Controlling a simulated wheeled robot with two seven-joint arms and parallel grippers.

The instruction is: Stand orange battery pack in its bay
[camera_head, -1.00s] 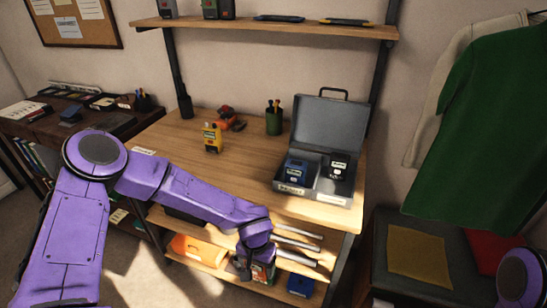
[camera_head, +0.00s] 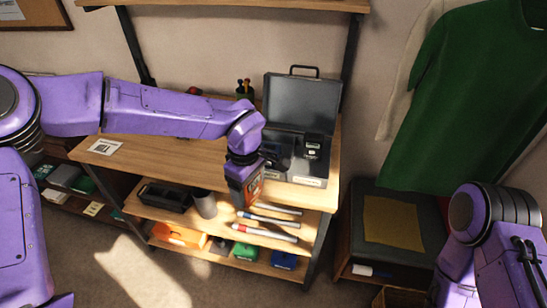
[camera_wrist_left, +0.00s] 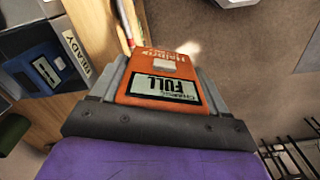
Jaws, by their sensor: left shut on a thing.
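My left gripper (camera_head: 245,190) is shut on the orange battery pack (camera_head: 257,188), in front of the table's front edge and left of the open grey case. In the left wrist view the orange battery pack (camera_wrist_left: 163,75) shows a screen reading FULL between the fingers (camera_wrist_left: 150,118). The open grey case (camera_head: 308,182) stands on the right end of the table. It holds a dark device at right; its left part is partly hidden by my gripper. A blue device (camera_wrist_left: 48,70) beside a READY label shows in the left wrist view. My right gripper is out of view.
Several marker-like rods (camera_head: 265,232) lie on the shelf below my gripper. A black tray (camera_head: 165,197) and a dark cup (camera_head: 204,204) stand left of them. An orange box (camera_head: 180,236) and green and blue things sit on the lowest shelf.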

